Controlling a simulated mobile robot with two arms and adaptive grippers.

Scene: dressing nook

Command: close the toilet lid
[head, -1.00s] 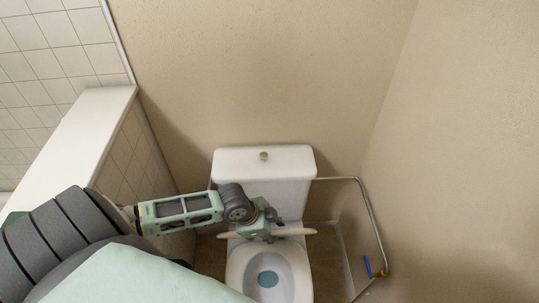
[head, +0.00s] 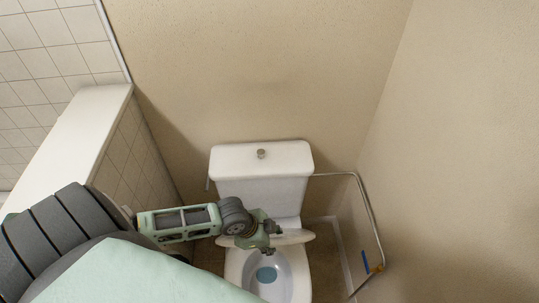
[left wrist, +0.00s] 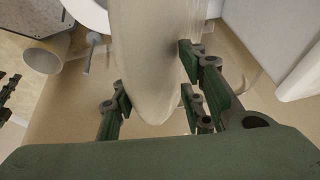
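The white toilet (head: 262,190) stands against the back wall, its bowl (head: 284,290) uncovered. The toilet lid (head: 297,237) is raised and seen nearly edge-on in front of the tank, leaning slightly forward. In the left wrist view the lid (left wrist: 155,60) is a large pale panel reaching down between the fingers. My left gripper (head: 271,239) is at the lid, above the back of the bowl. Its fingers (left wrist: 155,90) are spread either side of the lid; whether they touch it is unclear.
A tiled half wall with a white ledge (head: 75,135) stands left of the toilet. A metal rail (head: 369,215) with a blue part (head: 366,262) runs along the right side. The back wall is close behind the tank.

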